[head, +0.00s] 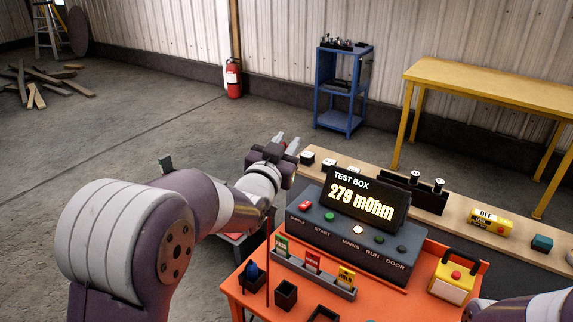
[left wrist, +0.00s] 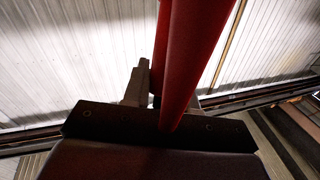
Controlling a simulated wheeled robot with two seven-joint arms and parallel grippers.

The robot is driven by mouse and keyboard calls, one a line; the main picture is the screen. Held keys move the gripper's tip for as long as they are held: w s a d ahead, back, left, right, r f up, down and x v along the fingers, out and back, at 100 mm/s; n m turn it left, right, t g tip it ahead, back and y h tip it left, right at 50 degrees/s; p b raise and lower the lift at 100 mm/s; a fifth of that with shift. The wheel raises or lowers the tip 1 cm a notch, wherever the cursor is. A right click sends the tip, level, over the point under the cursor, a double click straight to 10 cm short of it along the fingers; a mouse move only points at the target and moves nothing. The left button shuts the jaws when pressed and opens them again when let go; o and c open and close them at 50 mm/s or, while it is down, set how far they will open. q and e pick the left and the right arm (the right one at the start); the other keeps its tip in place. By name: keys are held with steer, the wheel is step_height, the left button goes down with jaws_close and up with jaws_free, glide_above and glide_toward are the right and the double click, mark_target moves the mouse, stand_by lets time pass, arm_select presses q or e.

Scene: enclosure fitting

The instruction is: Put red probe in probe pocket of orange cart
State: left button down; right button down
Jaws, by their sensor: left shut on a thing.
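The red probe (left wrist: 190,60) is a long red rod that fills the middle of the left wrist view, running up out of my left gripper. In the head view my left gripper (head: 284,141) is shut on it, raised beyond the far left corner of the orange cart (head: 440,252). Only a bit of red shows there between the fingers. On the cart's near left are a small open black pocket (head: 286,294) and another black holder (head: 249,281) with a dark blue thing in it. I cannot tell which is the probe pocket. My right gripper is out of view.
The test box (head: 350,225) reads 279 mOhm on the cart. A rack of coloured tags (head: 312,266) stands before it, a yellow box with a handle (head: 453,278) at right. A thin red upright line (head: 268,262) shows at the cart's left. A wooden bench (head: 520,243) runs behind.

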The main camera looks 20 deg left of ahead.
arm_select(q)
steer(key=s+d+f+g, duration=0.1)
steer(key=s+f, duration=0.2)
steer(key=f, duration=0.7)
steer(key=s+d+f+g+h, duration=0.1)
steer(key=s+f+g, duration=0.1)
steer(key=f, duration=0.9)
steer(key=s+d+f+g, duration=0.1)
steer(key=s+f, duration=0.3)
steer(key=f, duration=0.6)
steer(key=shift+s+f+g+h, duration=0.2)
steer(key=shift+f+g+h, duration=0.15)
steer(key=shift+g, duration=0.35)
steer(key=c, duration=0.9)
jaws_free()
steer(key=shift+r, duration=0.1)
steer(key=s+a+r+n+g+y, duration=0.1)
steer(key=s+r+g, duration=0.3)
steer(key=s, duration=0.6)
steer(key=s+a+r+n+g+y, duration=0.1)
steer(key=s+a+r+g+y, duration=0.1)
steer(key=s+g, duration=0.5)
step_height(320, 180, up, 3)
steer(key=s+a, duration=0.1)
steer(key=s, duration=0.1)
steer(key=shift+s+a+n+g+y, duration=0.3)
steer(key=shift+s+y, duration=0.05)
steer(key=shift+s, duration=0.05)
